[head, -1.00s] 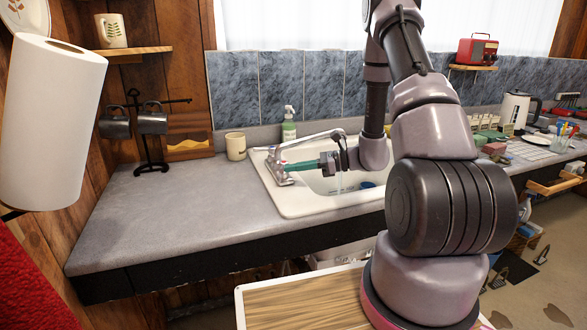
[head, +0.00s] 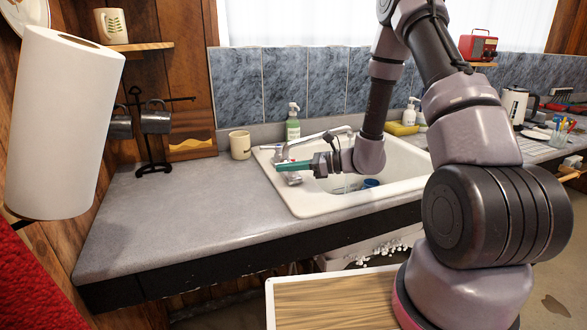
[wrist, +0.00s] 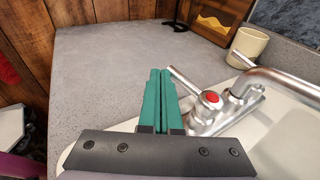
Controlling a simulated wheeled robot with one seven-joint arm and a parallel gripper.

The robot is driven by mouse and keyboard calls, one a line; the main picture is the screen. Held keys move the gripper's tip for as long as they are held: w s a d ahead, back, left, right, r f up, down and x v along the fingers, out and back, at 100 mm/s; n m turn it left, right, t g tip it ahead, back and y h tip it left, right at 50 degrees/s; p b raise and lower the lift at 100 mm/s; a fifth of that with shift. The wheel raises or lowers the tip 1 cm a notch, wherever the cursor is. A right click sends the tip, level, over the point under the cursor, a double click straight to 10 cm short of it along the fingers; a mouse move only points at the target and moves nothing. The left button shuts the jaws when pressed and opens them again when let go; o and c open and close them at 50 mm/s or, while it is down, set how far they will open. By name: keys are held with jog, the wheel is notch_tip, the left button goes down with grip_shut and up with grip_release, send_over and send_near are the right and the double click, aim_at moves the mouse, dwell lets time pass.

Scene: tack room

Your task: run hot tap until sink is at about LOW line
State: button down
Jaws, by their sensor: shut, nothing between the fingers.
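My gripper (head: 277,165) has teal fingers pressed together with nothing between them. It is over the sink's left rim, in front of the tap. In the wrist view the fingertips (wrist: 160,72) lie just left of the tap handle with the red button (wrist: 211,97), its lever pointing up and left; whether they touch is unclear. The chrome spout (head: 322,134) reaches over the white sink (head: 308,207). A thin pale stream of water (head: 347,184) shows below my arm. My arm hides much of the basin; water level and LOW line cannot be seen.
A blue item (head: 371,183) sits in the sink. A beige mug (head: 240,145) and a green-labelled soap bottle (head: 293,124) stand behind the tap. The counter (head: 190,215) left of the sink is clear. A mug stand (head: 150,140) stands at its back left.

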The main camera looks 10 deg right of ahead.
jog(key=shift+w+a, duration=0.3)
jog(key=shift+a, duration=0.25)
jog(key=shift+w+a, duration=0.1)
dwell(0.5)
